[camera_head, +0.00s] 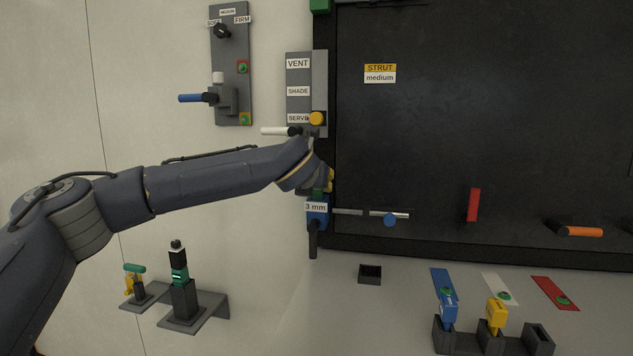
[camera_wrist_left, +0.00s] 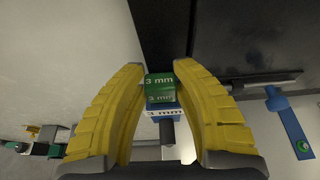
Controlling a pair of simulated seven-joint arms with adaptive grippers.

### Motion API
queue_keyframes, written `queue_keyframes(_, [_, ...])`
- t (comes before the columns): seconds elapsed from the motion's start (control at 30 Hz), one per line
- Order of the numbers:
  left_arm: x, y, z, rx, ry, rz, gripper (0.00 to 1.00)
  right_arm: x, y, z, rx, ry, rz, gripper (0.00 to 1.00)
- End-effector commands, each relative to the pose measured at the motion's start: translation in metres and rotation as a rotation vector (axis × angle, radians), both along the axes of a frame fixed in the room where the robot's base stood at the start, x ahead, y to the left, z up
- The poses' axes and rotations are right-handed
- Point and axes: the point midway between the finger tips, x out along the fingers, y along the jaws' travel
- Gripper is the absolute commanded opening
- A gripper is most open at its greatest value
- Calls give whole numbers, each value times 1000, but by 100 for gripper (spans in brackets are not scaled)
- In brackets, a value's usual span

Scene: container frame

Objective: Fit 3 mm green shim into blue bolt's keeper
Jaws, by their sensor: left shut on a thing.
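My left gripper (camera_wrist_left: 160,80) is shut on the green shim (camera_wrist_left: 160,86), which is marked 3 mm and sits between the yellow fingers. The blue keeper (camera_head: 317,215) has a white 3 mm label and is mounted at the dark panel's left edge. In the wrist view the keeper (camera_wrist_left: 163,112) lies directly beyond the shim; I cannot tell whether the shim is inside it. In the head view the gripper (camera_head: 322,183) is just above the keeper and mostly hides the shim. The blue bolt (camera_head: 389,219) is to the keeper's right, on a grey rod. My right gripper is out of view.
A dark rack (camera_head: 491,341) holding blue and yellow pieces stands at the lower right. A small black tray (camera_head: 370,274) sits below the panel. A labelled grey plate with a yellow knob (camera_head: 316,118) is close above the gripper. Red (camera_head: 473,204) and orange (camera_head: 583,232) handles stand out further right.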

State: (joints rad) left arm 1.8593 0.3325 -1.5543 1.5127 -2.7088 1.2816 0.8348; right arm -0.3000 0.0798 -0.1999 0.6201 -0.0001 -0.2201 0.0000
Motion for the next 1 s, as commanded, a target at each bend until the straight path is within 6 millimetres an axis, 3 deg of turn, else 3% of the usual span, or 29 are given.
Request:
queue_keyframes(0.9, [0,0,-14,0,3,0,10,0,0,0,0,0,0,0])
queue_keyframes(0.93, [0,0,-14,1,3,0,32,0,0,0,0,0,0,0])
queue_keyframes(1.0, [0,0,-14,1,3,0,41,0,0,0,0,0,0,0])
